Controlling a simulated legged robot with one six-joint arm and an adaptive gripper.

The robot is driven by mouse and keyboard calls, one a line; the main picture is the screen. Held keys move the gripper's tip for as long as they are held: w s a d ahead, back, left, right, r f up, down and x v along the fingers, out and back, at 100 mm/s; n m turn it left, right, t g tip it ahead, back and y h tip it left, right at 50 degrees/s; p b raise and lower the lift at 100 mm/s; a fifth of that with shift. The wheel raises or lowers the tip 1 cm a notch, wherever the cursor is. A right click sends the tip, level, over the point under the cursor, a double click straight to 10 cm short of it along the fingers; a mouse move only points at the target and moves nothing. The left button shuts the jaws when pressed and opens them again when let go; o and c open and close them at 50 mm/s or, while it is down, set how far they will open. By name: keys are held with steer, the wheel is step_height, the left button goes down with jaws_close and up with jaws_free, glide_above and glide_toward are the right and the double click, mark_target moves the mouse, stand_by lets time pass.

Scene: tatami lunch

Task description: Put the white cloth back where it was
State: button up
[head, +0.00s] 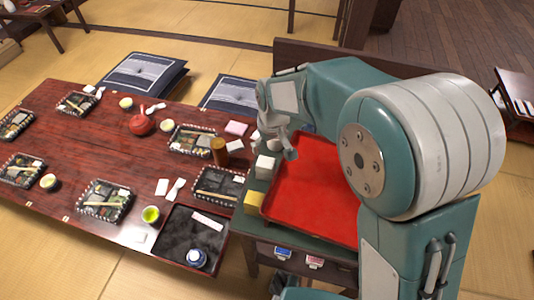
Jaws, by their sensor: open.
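A white, block-shaped thing (265,166), which may be the folded white cloth, sits on the left edge of the green-topped stand (254,222), behind a similar yellow one (254,201). My gripper (279,155) is open, pointing down just above and to the right of the white thing. I cannot tell whether they touch. Which of the white pieces is the cloth is unclear at this size.
A large red tray (318,195) covers most of the stand. The low table (95,150) holds several bento boxes, green tea cups, a red teapot (141,124) and a black tray (180,238) with a blue-white pot. Dark cushions (145,75) lie behind. My arm hides the stand's right side.

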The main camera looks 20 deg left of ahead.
steer(key=shift+r, duration=0.95)
steer(key=s+d+r+m+t, duration=0.1)
steer(key=d+r+m, duration=0.1)
steer(key=d+r, duration=0.55)
steer(key=s+d+r+m+t, duration=0.15)
steer(key=d+r, duration=0.25)
steer(key=d, duration=0.6)
steer(key=s+d+r+m+t, duration=0.1)
steer(key=s+d+r+m, duration=0.1)
steer(key=s+d, duration=0.4)
steer(key=s+d+r+m+t+h, duration=0.1)
steer(key=s+d+m, duration=0.4)
steer(key=d, duration=0.5)
steer(key=shift+s+d+r, duration=0.15)
steer(key=shift+s+r, duration=0.35)
steer(key=shift+s, duration=0.65)
